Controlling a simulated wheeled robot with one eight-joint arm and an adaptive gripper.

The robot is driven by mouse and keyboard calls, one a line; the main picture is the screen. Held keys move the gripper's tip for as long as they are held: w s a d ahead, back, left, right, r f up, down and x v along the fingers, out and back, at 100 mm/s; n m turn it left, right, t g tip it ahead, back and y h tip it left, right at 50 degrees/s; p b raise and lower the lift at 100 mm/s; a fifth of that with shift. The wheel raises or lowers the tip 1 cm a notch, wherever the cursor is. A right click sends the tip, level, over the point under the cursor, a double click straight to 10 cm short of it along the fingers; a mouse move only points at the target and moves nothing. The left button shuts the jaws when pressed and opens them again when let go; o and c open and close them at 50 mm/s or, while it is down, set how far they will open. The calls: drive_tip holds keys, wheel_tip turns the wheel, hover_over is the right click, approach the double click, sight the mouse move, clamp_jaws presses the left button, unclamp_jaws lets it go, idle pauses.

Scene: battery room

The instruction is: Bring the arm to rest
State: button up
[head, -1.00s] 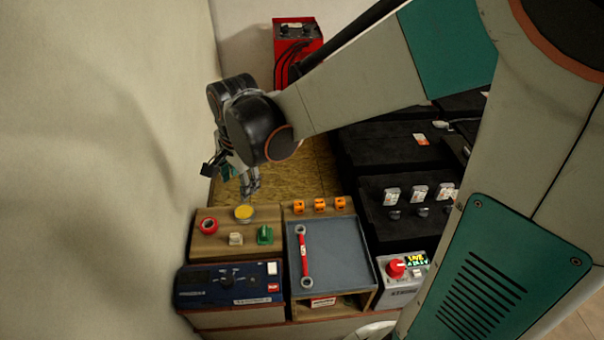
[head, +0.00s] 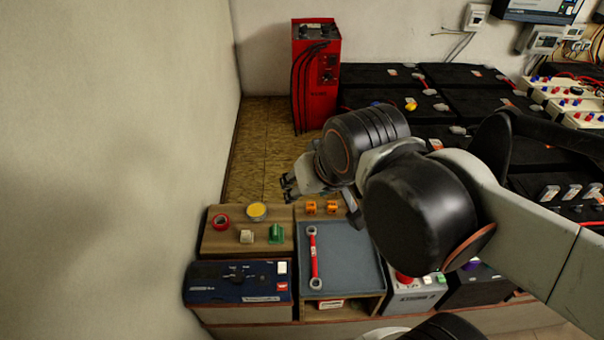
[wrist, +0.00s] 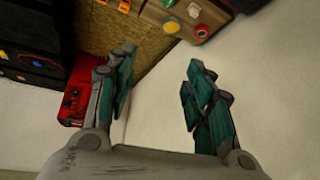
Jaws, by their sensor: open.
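My gripper (head: 291,187) hangs above the board floor behind the bench, left of my folded wrist in the head view. In the wrist view my gripper (wrist: 160,92) has its two teal-padded fingers spread wide with nothing between them. The fingers point toward the pale wall and the wooden block. My arm reaches in from the right, and its black joints hide part of the bench and the black batteries.
A blue tray (head: 350,270) holds a red wrench (head: 313,258). Left of it, a wooden block (head: 215,242) carries a red ring, yellow disc and green piece. A red charger (head: 316,85) stands behind. The pale wall (head: 120,150) is close on the left.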

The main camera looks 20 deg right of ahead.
drive_tip(key=shift+s+d+n, duration=0.2)
drive_tip(key=shift+s+n, duration=0.35)
drive_tip(key=shift+n, duration=0.05)
idle(1.1)
